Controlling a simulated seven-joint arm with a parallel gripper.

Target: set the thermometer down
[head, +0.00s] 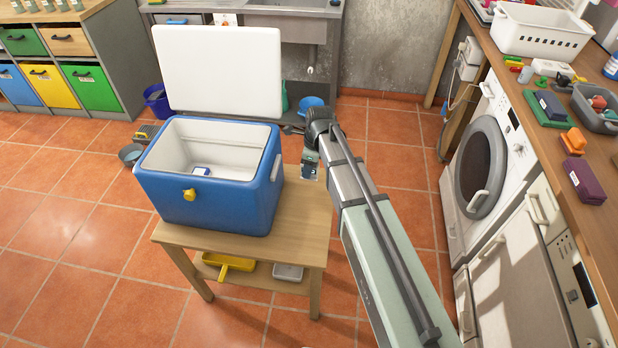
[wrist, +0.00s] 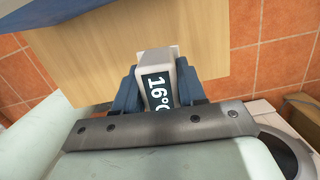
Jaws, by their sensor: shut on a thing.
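The thermometer is a small pale block with a dark display reading 16°C (wrist: 157,75). My gripper (wrist: 159,76) is shut on it, one dark finger on each side. In the head view my gripper (head: 310,162) is at the right of the open blue cooler (head: 210,205), near the right end of the wooden stand (head: 300,220). The stand's bare top (wrist: 105,55) lies behind the thermometer in the wrist view. I cannot tell whether the thermometer touches it.
The cooler's white lid (head: 218,68) stands raised, and a small blue-and-white item (head: 201,171) lies inside. A yellow tray (head: 228,264) sits on the stand's lower shelf. A washing machine (head: 482,165) and a cluttered counter (head: 560,100) are at the right.

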